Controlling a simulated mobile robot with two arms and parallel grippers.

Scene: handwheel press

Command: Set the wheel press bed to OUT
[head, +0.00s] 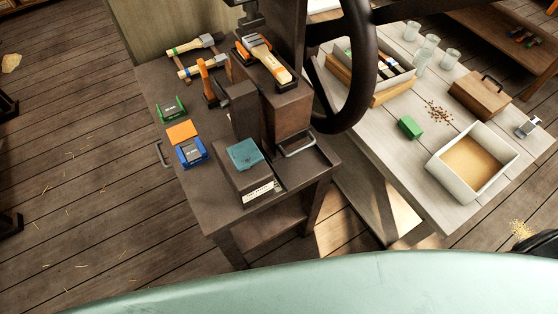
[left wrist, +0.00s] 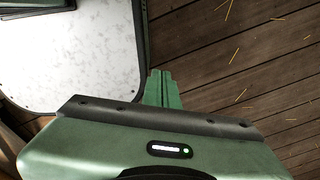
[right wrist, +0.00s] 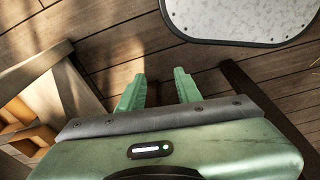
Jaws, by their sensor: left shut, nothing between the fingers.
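The wheel press stands on a dark bench (head: 225,218) in the head view. Its large dark handwheel (head: 363,75) is at the upper right of the press, partly cut off by the top edge. A dark press body (head: 287,117) is below and left of the wheel. A pale metal loop handle (head: 300,148) is low at its front; whether it belongs to the bed is unclear. A small label plate (head: 259,191) is too small to read. My left gripper (left wrist: 162,76) is shut and empty over the floor. My right gripper (right wrist: 160,77) is open and empty, also over the floor.
A pale table (head: 408,200) at right holds a white tray (head: 440,176), a wooden case (head: 481,96) and several glasses. The floor at left is mostly clear.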

